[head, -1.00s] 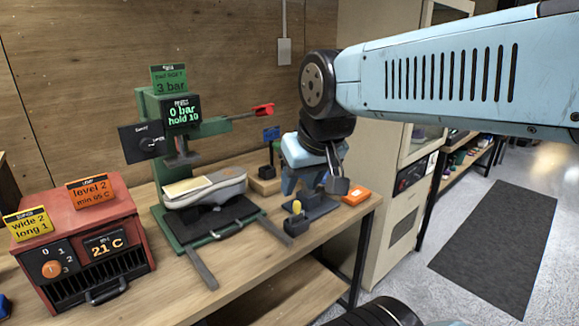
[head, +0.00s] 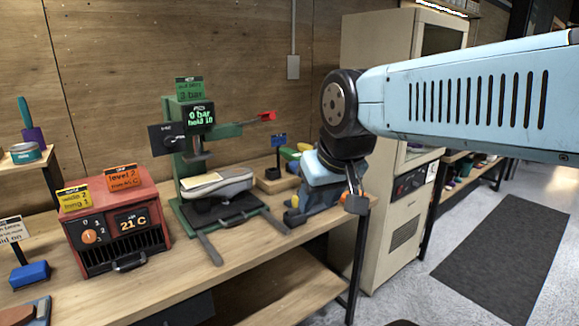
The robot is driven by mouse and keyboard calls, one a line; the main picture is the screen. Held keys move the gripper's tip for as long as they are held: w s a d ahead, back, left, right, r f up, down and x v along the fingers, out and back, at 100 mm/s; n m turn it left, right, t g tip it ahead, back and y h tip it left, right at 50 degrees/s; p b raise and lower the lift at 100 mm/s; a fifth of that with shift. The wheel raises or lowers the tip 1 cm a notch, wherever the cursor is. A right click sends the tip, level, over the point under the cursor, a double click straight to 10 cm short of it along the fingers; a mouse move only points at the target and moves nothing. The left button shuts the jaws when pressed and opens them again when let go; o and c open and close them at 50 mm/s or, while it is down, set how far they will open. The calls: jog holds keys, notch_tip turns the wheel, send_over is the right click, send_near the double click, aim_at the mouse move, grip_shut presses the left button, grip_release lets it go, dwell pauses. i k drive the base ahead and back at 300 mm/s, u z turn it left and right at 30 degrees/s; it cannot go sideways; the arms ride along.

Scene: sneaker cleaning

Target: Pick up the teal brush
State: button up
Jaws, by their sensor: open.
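A upright thing with a teal handle (head: 24,112) and a purple lower part (head: 34,136) stands at the far left edge in the head view.
A red heater box (head: 118,232) and a green press (head: 182,140) holding a grey sneaker (head: 222,184) stand between. A blue block (head: 30,273) lies at the front left. A teal tin (head: 25,153) sits on a small shelf. Grey floor lies right of the bench.

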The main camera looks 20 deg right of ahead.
aim_at(24, 107)
jog(key=z, duration=0.3)
jog(key=i, duration=0.95)
jog(key=u, duration=1.7)
jog(key=k, duration=0.9)
jog(key=u, duration=0.15)
